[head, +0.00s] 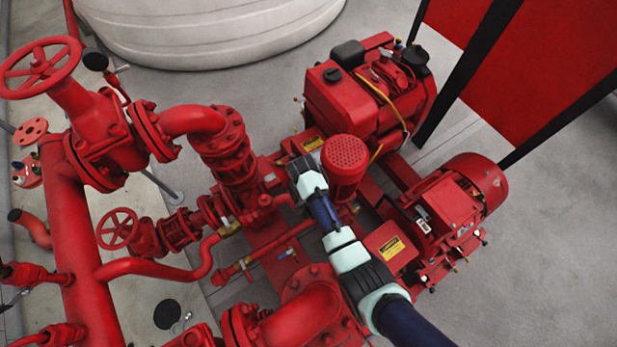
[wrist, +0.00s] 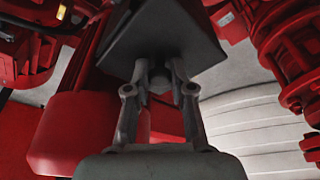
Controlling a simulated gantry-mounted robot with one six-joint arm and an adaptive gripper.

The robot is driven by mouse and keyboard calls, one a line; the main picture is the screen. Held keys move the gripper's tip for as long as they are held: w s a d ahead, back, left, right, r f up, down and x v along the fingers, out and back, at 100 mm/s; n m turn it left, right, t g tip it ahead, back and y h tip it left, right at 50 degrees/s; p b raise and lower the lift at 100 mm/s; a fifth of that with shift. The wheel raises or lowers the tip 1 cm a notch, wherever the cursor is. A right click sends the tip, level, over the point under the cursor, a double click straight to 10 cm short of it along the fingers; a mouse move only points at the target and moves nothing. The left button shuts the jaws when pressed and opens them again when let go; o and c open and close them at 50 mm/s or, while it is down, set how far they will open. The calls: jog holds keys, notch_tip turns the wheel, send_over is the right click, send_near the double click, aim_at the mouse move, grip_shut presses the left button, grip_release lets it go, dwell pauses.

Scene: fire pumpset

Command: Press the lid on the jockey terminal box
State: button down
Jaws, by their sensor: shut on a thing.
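My gripper (wrist: 160,80) is shut on the small knob of a dark grey, flat-faced lid (wrist: 165,35) in the wrist view. The lid fills the top middle of that view, its lower corner tilted toward the fingers. In the head view my arm reaches in from the bottom right, and its end is just left of the jockey motor (head: 345,160), an upright red cylinder with a perforated cap. The jockey terminal box cannot be made out. Whether the lid touches it is hidden.
A red engine (head: 365,95) stands behind the jockey motor, and a large red motor (head: 460,195) stands to the right. Red pipes with a valve handwheel (head: 40,68) crowd the left. A white tank (head: 200,30) is at the back. Open floor (head: 540,240) lies at right.

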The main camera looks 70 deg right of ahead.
dwell(0.4)
jog(key=c, duration=0.9)
grip_release()
jog(key=o, duration=0.5)
jog(key=shift+c, duration=0.2)
jog(key=shift+r, duration=0.1)
notch_tip(320, 180, up, 7)
jog(key=p, duration=0.7)
jog(key=shift+c, duration=0.3)
